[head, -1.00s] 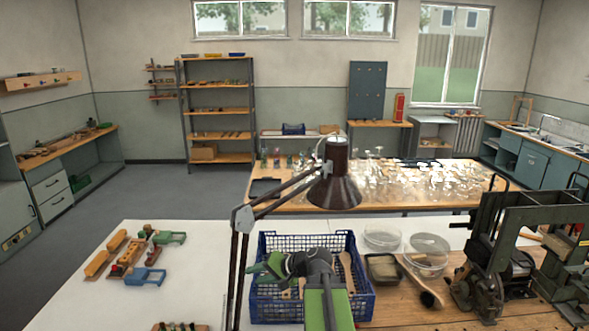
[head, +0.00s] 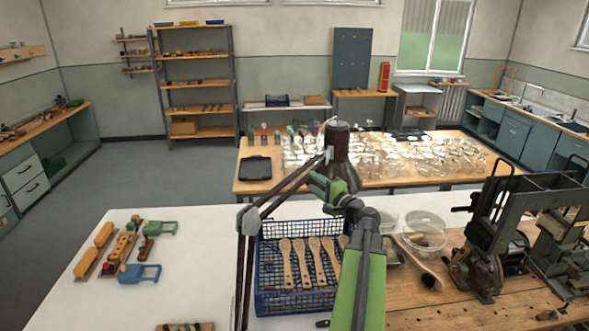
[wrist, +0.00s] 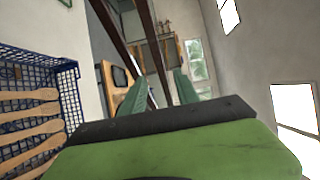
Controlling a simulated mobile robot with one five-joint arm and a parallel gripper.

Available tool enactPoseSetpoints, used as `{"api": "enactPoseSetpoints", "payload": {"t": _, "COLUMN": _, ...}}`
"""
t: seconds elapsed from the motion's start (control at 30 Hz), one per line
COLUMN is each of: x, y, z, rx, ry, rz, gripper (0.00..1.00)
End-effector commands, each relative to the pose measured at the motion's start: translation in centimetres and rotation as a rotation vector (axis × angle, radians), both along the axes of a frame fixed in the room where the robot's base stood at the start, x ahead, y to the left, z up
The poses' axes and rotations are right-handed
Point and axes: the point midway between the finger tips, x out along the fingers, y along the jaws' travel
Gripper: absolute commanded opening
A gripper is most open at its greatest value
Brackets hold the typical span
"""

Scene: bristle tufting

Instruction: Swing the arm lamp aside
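The arm lamp has a dark brown shade (head: 341,165) and a thin jointed arm (head: 284,188) that rises from the front of the white table, left of the blue crate. The shade hangs beyond the crate. Two dark lamp bars (wrist: 152,42) run there, one ending in the gap between the fingers. I cannot tell whether any finger touches the lamp.
The blue crate (head: 262,281) with several wooden brushes (head: 302,262) lies below my arm. Clear bowls (head: 424,231) and a green press machine (head: 500,235) stand to the right. Toy-like brush parts (head: 123,247) lie at left. A bench (head: 245,186) with glassware is behind.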

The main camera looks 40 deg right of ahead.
Motion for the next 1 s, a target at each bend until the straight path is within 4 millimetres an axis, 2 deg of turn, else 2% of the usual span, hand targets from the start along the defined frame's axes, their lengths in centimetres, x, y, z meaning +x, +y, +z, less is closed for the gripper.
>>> {"api": "enactPoseSetpoints", "payload": {"t": 0.03, "x": 1.5, "y": -0.6, "z": 0.0, "rx": 0.000, "ry": 0.000, "rz": 0.001, "gripper": 0.37}}
{"api": "enactPoseSetpoints", "payload": {"t": 0.3, "x": 7.8, "y": -2.4, "z": 0.0, "rx": -0.001, "ry": 0.001, "rz": -0.007, "gripper": 0.37}}
{"api": "enactPoseSetpoints", "payload": {"t": 0.5, "x": 11.1, "y": -3.1, "z": 0.0, "rx": -0.001, "ry": 0.001, "rz": -0.009, "gripper": 0.37}}
{"api": "enactPoseSetpoints", "payload": {"t": 0.63, "x": 12.0, "y": -3.3, "z": 0.0, "rx": -0.001, "ry": 0.001, "rz": -0.010, "gripper": 0.37}}
{"api": "enactPoseSetpoints", "payload": {"t": 0.9, "x": 12.1, "y": -3.3, "z": 0.0, "rx": -0.001, "ry": 0.001, "rz": -0.011, "gripper": 0.37}}
{"api": "enactPoseSetpoints", "payload": {"t": 0.93, "x": 12.1, "y": -3.3, "z": 0.0, "rx": -0.001, "ry": 0.001, "rz": -0.011, "gripper": 0.36}}
{"api": "enactPoseSetpoints", "payload": {"t": 1.0, "x": 12.1, "y": -3.3, "z": 0.0, "rx": -0.001, "ry": 0.001, "rz": -0.011, "gripper": 0.27}}
